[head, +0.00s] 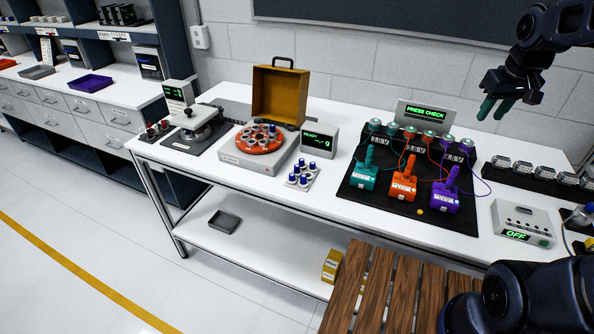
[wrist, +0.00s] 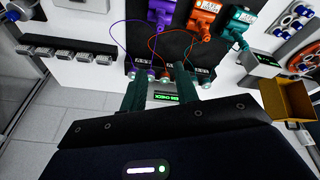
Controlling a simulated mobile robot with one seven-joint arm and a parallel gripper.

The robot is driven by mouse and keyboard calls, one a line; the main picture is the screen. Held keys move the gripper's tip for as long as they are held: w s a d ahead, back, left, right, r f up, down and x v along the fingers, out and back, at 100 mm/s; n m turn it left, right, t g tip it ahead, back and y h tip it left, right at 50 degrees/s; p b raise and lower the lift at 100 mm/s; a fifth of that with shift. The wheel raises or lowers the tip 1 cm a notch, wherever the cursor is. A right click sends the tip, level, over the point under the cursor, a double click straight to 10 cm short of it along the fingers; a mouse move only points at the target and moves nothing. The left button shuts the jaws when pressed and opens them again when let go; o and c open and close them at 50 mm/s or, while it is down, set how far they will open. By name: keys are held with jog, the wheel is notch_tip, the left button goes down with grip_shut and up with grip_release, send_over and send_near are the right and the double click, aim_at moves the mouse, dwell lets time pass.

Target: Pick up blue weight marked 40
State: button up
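Several small blue-topped weights (head: 301,169) stand on a white card on the workbench, in front of the small "READY" display. They also show at the top right of the wrist view (wrist: 292,20). Their markings are too small to read, so I cannot tell which is marked 40. Another blue-topped piece (head: 272,129) sits at the orange round carousel (head: 258,142). My gripper (head: 496,108) is raised above the back right of the bench, far right of the weights. Its two green fingers (wrist: 163,98) are apart with nothing between them.
A black mat (head: 355,199) with teal, orange and purple servos and wires lies between my gripper and the weights. The "READY" display (head: 320,141) and an open yellow case (head: 280,95) stand behind the weights. A wooden slatted surface (head: 375,290) is in front.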

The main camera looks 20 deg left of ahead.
jog(key=w+a+f+n+g, duration=0.1)
jog(key=w+a+n, duration=0.15)
jog(key=a, duration=0.35)
jog(key=w+a+f+n, duration=0.1)
jog(key=w+a, duration=0.2)
jog(key=a, duration=0.2)
jog(key=n+g, duration=0.2)
jog(key=n, duration=0.8)
send_over(297, 166)
notch_tip(297, 166, down, 18)
jog(key=shift+m+h, duration=0.25)
jog(key=shift+h, duration=0.15)
notch_tip(297, 166, down, 11)
jog(key=shift+r, duration=0.1)
grip_shut()
